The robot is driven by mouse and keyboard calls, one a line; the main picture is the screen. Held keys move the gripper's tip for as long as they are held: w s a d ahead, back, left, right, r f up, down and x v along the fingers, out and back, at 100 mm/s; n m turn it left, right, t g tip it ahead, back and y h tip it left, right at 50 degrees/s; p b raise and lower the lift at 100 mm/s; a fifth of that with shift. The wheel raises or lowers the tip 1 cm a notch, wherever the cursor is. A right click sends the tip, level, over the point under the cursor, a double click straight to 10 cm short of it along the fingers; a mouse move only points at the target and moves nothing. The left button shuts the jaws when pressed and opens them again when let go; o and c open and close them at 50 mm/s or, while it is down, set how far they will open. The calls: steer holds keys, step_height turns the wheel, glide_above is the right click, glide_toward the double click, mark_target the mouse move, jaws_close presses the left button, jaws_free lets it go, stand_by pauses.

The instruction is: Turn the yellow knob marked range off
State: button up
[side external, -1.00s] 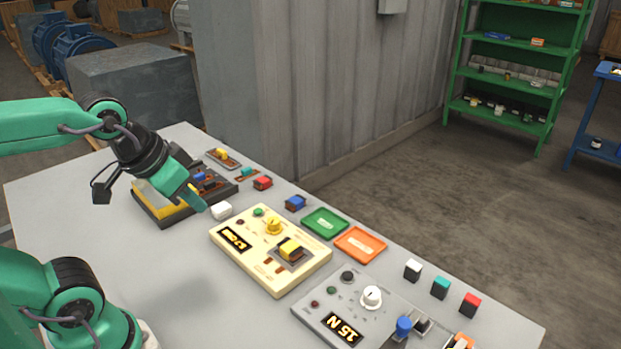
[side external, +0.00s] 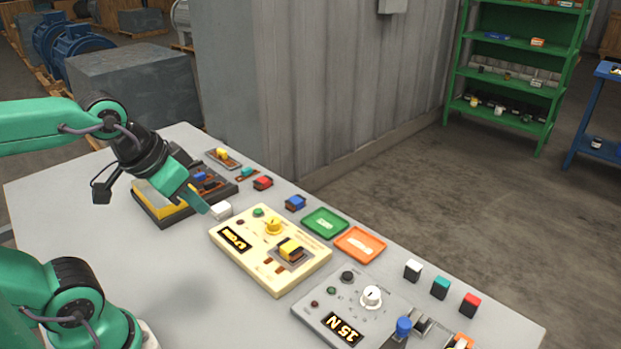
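The yellow knob (side external: 273,226) stands on the top face of a cream instrument box (side external: 262,270), between a green button and a yellow-topped block. The box has a lit display (side external: 235,239) with yellow characters, too small to read. The knob's marking and pointer direction are too small to tell. My gripper (side external: 206,209) is to the left of the knob and apart from it, above the table beside a white block (side external: 221,210). Its teal fingers point down and to the right. Whether they are open or shut cannot be told from this side.
A grey instrument (side external: 325,304) with a white knob and "15 N" display stands at the front right. Green (side external: 325,223) and orange (side external: 360,244) trays lie behind the cream box. Small coloured blocks line the back edge. A dark tray (side external: 170,212) stands behind my gripper.

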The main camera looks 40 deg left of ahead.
steer(key=o, duration=0.7)
steer(key=shift+w, duration=0.25)
steer(key=shift+o, duration=0.2)
steer(key=shift+w+a+r+m, duration=0.2)
steer(key=shift+w+m, duration=0.1)
steer(key=shift+w, duration=0.35)
steer(key=m+g, duration=0.5)
steer(key=m, duration=0.1)
glide_above(273, 220)
steer(key=f, duration=1.2)
steer(key=shift+s+d+f, duration=0.1)
steer(key=shift+s+f, duration=0.1)
steer(key=shift+f, duration=0.05)
steer(key=shift+w+f+g, duration=0.25)
steer(key=shift+f+g, duration=0.05)
steer(key=shift+f, duration=0.1)
steer(key=shift+f, duration=3.9)
